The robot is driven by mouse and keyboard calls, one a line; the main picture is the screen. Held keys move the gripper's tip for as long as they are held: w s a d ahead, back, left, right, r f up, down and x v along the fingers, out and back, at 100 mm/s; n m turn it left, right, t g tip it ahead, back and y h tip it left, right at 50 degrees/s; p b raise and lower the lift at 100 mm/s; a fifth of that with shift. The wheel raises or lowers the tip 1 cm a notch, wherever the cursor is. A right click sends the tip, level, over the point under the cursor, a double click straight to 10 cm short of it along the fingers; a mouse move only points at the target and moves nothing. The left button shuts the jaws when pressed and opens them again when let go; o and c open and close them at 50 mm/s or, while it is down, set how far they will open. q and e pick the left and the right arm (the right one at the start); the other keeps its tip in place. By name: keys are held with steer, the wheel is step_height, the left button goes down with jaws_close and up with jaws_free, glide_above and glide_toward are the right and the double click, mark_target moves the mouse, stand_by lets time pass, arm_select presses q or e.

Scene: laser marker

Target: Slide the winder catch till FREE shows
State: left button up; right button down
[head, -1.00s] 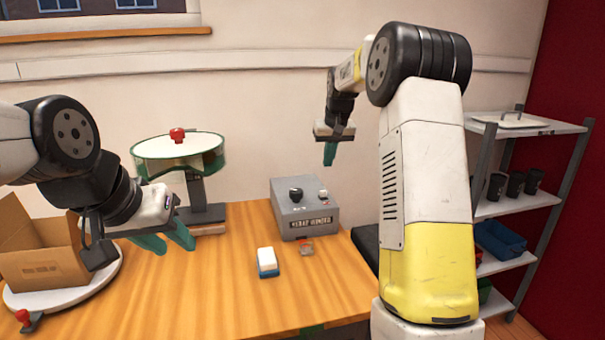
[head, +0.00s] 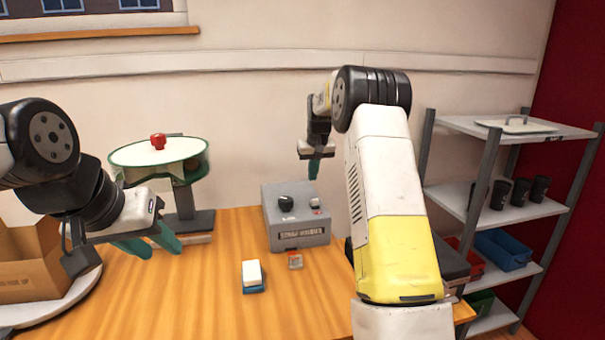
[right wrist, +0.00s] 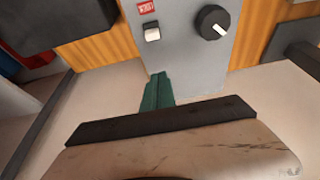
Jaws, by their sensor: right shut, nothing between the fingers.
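The winder is a grey box (head: 297,229) at the back of the wooden table, with a black knob and a small white catch (head: 315,203) on top. In the right wrist view the white catch (right wrist: 152,32) sits beside a small red label (right wrist: 146,7), whose lettering I cannot read surely. The black knob (right wrist: 213,22) is to its right. My right gripper (head: 314,170) is shut and empty, pointing down just above the catch. Its green fingertips (right wrist: 156,80) show close to the catch, apart from it in the picture. My left gripper (head: 148,246) is open and empty over the table's left.
A cardboard box (head: 30,268) stands far left. Shelves (head: 515,200) stand right.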

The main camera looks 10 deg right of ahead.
mark_target(315, 203)
steer(key=x, duration=0.6)
steer(key=shift+f, duration=0.1)
steer(key=shift+s+f, duration=0.1)
steer(key=shift+s, duration=0.15)
steer(key=shift+s+d, duration=0.1)
steer(key=shift+s, duration=1.6)
